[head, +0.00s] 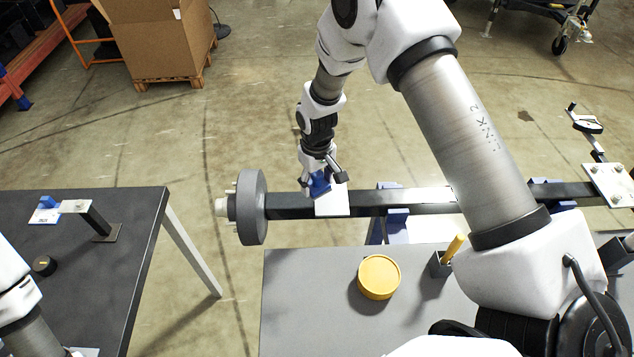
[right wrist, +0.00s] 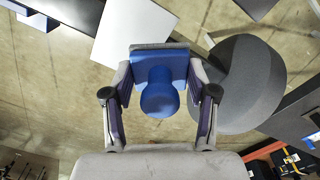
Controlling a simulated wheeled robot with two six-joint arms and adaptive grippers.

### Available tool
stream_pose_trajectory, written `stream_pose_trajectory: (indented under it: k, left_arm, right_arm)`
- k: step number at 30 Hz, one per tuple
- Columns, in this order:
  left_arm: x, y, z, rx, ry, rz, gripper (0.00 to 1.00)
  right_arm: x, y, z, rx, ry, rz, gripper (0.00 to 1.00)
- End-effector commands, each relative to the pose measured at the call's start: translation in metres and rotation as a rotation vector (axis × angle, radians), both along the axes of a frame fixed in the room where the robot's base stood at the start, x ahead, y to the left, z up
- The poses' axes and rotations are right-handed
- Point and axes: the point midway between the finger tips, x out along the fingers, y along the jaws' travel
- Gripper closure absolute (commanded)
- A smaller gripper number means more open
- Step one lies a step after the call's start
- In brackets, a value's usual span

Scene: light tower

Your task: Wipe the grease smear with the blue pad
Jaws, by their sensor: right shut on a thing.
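My right gripper (head: 322,180) is shut on the blue pad (head: 320,187), over a white plate (head: 333,205) on the long dark bar. In the right wrist view the blue pad (right wrist: 160,75) sits between both fingers of my right gripper (right wrist: 160,105), its round blue knob toward the camera. The white plate (right wrist: 140,28) lies beyond it there. I cannot tell whether the pad touches the plate. No grease smear can be made out on the visible part of the plate. My left arm shows at the lower left, but its gripper is out of view.
A grey wheel (head: 252,207) is at the bar's left end, close to my right gripper. A grey table (head: 310,320) in front carries a yellow round tin (head: 379,277) and a yellow stick (head: 454,247) in a holder. A dark table (head: 100,270) stands left, with a floor gap between.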

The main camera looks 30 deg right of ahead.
Motion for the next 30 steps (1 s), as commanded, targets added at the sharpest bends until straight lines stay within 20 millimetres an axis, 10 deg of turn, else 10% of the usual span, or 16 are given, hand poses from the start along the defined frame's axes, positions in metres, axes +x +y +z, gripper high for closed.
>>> stream_pose_trajectory:
  k: [30]
  left_arm:
    - [0.0,0.0,0.025,0.0,0.0,0.0,0.6]
  right_arm:
    - [0.0,0.0,0.033,0.0,0.001,0.0,0.7]
